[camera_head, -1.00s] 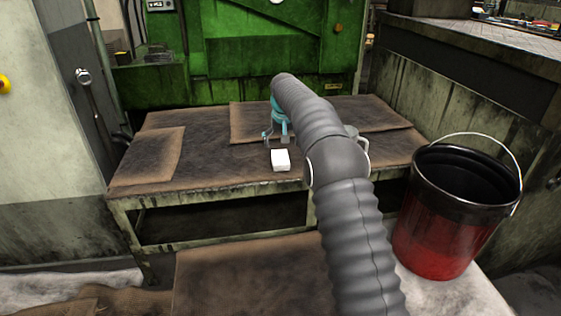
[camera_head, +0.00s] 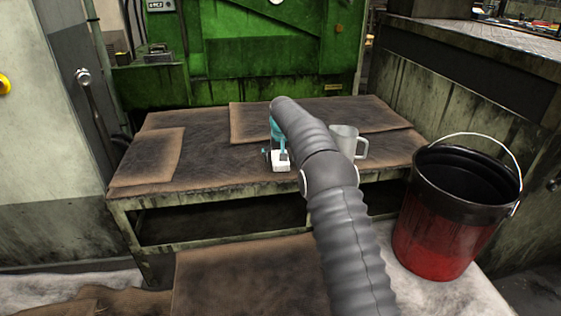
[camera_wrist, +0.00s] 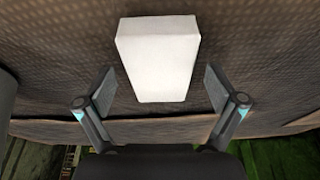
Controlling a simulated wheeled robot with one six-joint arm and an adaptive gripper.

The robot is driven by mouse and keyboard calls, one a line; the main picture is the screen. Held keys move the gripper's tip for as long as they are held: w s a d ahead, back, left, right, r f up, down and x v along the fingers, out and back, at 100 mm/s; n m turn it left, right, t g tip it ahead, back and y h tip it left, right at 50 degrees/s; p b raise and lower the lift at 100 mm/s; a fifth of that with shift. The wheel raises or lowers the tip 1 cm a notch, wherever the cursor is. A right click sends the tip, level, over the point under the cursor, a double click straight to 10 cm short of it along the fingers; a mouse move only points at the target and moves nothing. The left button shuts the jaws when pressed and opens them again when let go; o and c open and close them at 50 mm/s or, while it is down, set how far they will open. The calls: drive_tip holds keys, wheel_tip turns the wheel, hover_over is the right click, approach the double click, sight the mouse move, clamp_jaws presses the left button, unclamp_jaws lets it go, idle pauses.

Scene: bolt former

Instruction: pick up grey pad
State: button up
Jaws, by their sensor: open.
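The pad (camera_head: 280,167) is a small pale block, almost white, lying on the brown mat of the low table near its front edge. In the wrist view the pad (camera_wrist: 157,50) fills the upper middle. My gripper (camera_wrist: 159,80) is open, with one finger to each side of the pad's near end and a gap visible on both sides. In the head view my gripper (camera_head: 277,155) is right at the pad and partly covers its back. I cannot tell how far the fingertips are above the mat.
A grey mug (camera_head: 345,141) stands right of my arm on the table. Brown mats (camera_head: 150,158) cover the tabletop, free on the left. A red and black bucket (camera_head: 440,235) stands at the right. A green machine (camera_head: 260,60) is behind.

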drive_tip(key=c, duration=0.9)
drive_tip(key=shift+c, duration=0.2)
drive_tip(key=shift+r, duration=0.1)
drive_tip(key=shift+r, duration=0.6)
wheel_tip(320, 180, up, 3)
drive_tip(key=shift+f+p, duration=0.1)
drive_tip(key=shift+p, duration=0.25)
drive_tip(key=s+d+r, duration=0.2)
drive_tip(key=d+r, duration=0.1)
drive_tip(key=d, duration=0.2)
drive_tip(key=s+d+r+b, duration=0.1)
drive_tip(key=s+d+r, duration=0.1)
drive_tip(key=d, duration=0.3)
drive_tip(key=shift+s+d+r, duration=0.35)
drive_tip(key=shift+r, duration=0.55)
drive_tip(key=shift+c, duration=0.4)
